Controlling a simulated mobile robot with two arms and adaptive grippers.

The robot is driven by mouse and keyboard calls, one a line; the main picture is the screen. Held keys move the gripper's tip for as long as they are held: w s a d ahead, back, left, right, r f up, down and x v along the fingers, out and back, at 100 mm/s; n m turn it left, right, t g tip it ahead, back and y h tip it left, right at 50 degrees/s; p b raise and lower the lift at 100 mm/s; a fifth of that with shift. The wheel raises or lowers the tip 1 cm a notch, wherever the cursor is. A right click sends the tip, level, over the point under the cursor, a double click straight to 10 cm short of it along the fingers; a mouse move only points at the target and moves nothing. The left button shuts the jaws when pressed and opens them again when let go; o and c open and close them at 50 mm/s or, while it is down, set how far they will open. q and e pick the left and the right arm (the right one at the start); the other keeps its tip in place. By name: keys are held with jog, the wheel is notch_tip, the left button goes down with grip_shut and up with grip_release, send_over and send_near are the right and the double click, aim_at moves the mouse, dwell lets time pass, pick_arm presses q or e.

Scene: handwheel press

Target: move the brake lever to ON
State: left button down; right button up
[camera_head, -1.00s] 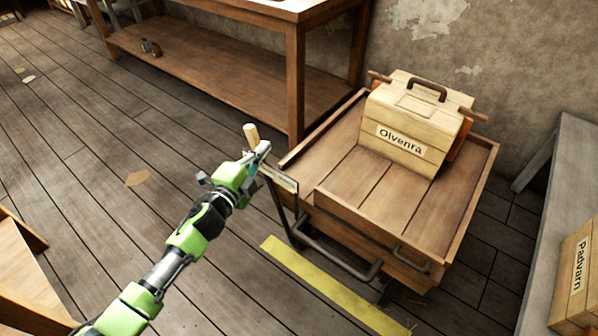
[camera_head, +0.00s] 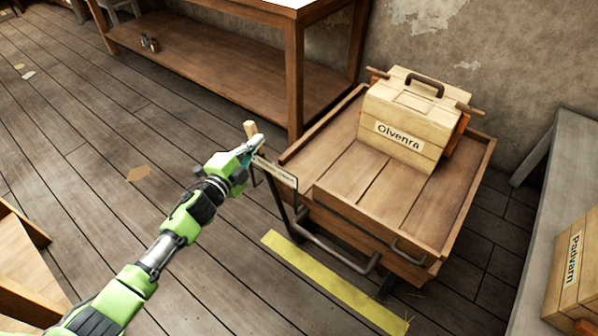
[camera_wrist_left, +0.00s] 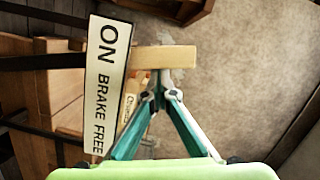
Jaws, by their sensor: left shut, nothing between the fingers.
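The brake lever's pale wooden handle (camera_head: 250,128) stands at the cart's near left corner. In the left wrist view the handle (camera_wrist_left: 168,58) lies across the picture, level with the lower edge of the word ON. The white label plate (camera_head: 276,174) sits beside it; in the left wrist view the plate (camera_wrist_left: 104,88) reads ON at the top and BRAKE FREE below. My left gripper (camera_head: 255,146) is shut and empty, its fingertips (camera_wrist_left: 160,74) right by the handle on its FREE side. I cannot tell whether they touch it. My right gripper is not in view.
The wooden cart (camera_head: 345,208) carries a crate labelled Olvenra (camera_head: 410,112). A workbench (camera_head: 215,72) stands behind, and a crate labelled Padvarn (camera_head: 577,270) is at the right. A yellow floor strip (camera_head: 330,283) runs in front of the cart.

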pick_arm(q)
jog(key=shift+w+a+f, duration=0.1)
jog(key=shift+w+a, duration=0.05)
jog(key=shift+a, duration=0.55)
jog(key=d+v, duration=0.1)
jog(key=v, duration=1)
jog(key=shift+s, duration=0.6)
